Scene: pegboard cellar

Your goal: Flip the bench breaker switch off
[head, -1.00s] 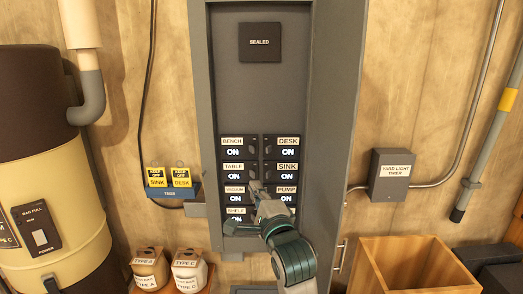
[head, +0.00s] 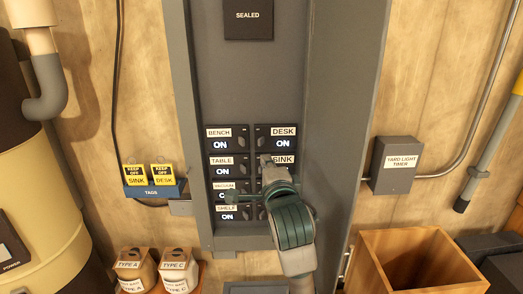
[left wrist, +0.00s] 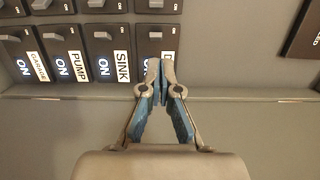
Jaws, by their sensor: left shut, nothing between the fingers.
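The bench breaker switch (head: 227,139) is at the top left of the switch block inside the grey panel, and its display reads ON. My left gripper (head: 266,161) is shut and empty. In the head view its tips are over the SINK switch, to the right of and below the bench switch. The arm hides the lower right switches and part of the VACUUM switch. In the left wrist view my left gripper (left wrist: 162,65) has its tips over the DESK label, covering most of it. Contact cannot be told. My right gripper is not in view.
Close neighbours are the DESK switch (head: 276,138) and TABLE switch (head: 227,166); readable displays say ON. Yellow keep-off tags for SINK and DESK (head: 150,175) hang left of the panel. A timer box (head: 396,166) and wooden crate (head: 415,260) are at right.

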